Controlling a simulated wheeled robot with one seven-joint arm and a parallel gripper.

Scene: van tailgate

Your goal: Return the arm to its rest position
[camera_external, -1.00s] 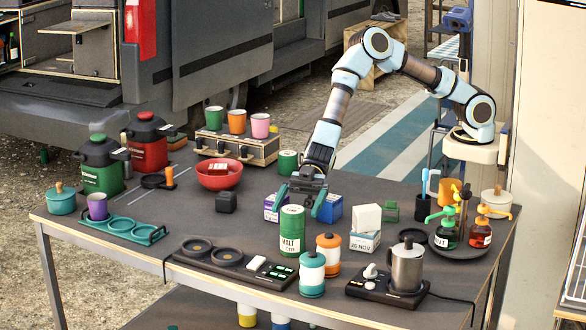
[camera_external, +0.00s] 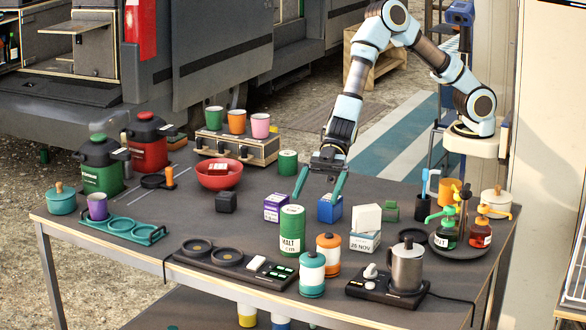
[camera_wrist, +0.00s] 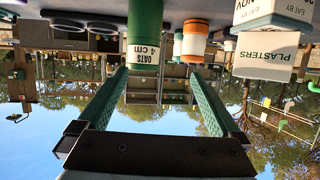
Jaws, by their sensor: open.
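My arm reaches from its pale mount at the right, bends high at the elbow and hangs down over the table (camera_external: 150,195). My gripper (camera_external: 317,196) is open, with its two green fingers spread and pointing down, and nothing is between them. It is above the purple box (camera_external: 276,207) and the blue box (camera_external: 329,208), behind the green malt tin (camera_external: 291,231). In the wrist view my gripper (camera_wrist: 159,76) also shows open and empty. That picture is upside down, with sky at the bottom and a green tin (camera_wrist: 144,35) near the fingertips.
A white box (camera_external: 366,219) on a dated box, a metal jug (camera_external: 407,266) and pump bottles (camera_external: 481,235) stand to the right. A red bowl (camera_external: 219,178) and a cup rack (camera_external: 238,148) are to the left. The air above the table is mostly free.

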